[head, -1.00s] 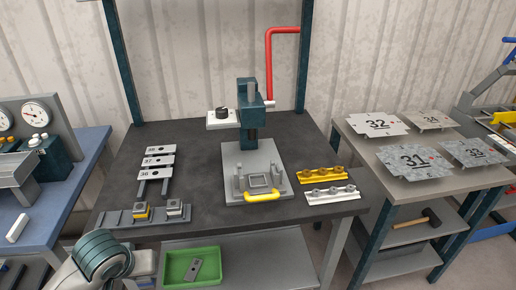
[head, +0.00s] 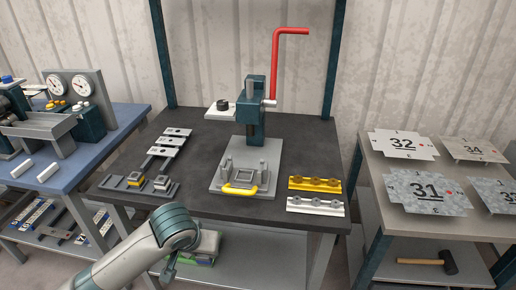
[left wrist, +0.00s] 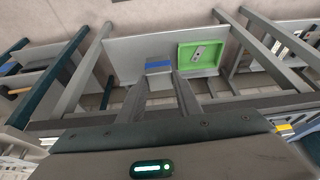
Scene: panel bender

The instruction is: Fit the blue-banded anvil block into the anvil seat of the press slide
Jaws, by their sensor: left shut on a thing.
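The blue-banded anvil block (left wrist: 158,65) is between the fingertips of my left gripper (left wrist: 160,78) in the left wrist view, and the fingers are shut on it. In the head view my left arm reaches in front of the bench, with its hand (head: 205,244) low by the front edge; the block cannot be made out there. The press (head: 252,110) stands on the bench. Its slide, with a yellow handle (head: 240,189), lies in front, and the framed anvil seat (head: 246,172) on it looks empty. My right gripper is not in view.
A rack at the bench's left holds a yellow-banded block (head: 161,183) and another block (head: 135,178). Yellow (head: 315,184) and white (head: 315,206) hole strips lie right. A green tray (left wrist: 201,56) with a plate sits on the lower shelf.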

